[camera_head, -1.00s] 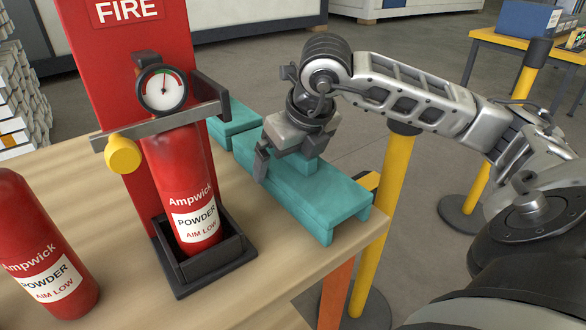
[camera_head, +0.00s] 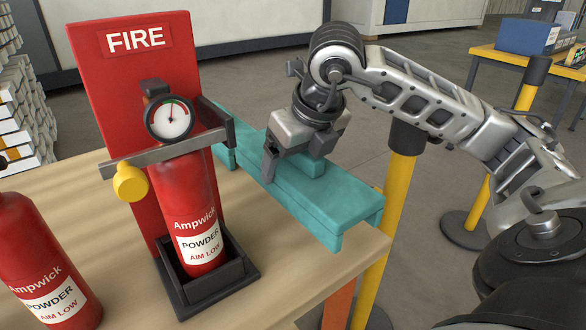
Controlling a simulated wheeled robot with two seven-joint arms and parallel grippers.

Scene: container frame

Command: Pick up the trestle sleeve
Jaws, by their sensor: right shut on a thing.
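The trestle sleeve, which I take to be the long teal piece (camera_head: 335,206), is at the right edge of the wooden table (camera_head: 310,265). It has a raised block (camera_head: 310,167) on top and a downward lip at its near end. My right gripper (camera_head: 293,165) comes down from above and is shut on the raised block, hiding part of it. The sleeve appears to be slightly above the tabletop, but its underside is hidden. Its far end runs behind the extinguisher stand. My left gripper is not in view.
A red extinguisher (camera_head: 188,190) stands in a black holder (camera_head: 240,275) before a red FIRE board (camera_head: 95,75), close left of the sleeve. A second extinguisher (camera_head: 30,250) stands at left. A yellow post (camera_head: 395,200) rises beyond the table's right edge.

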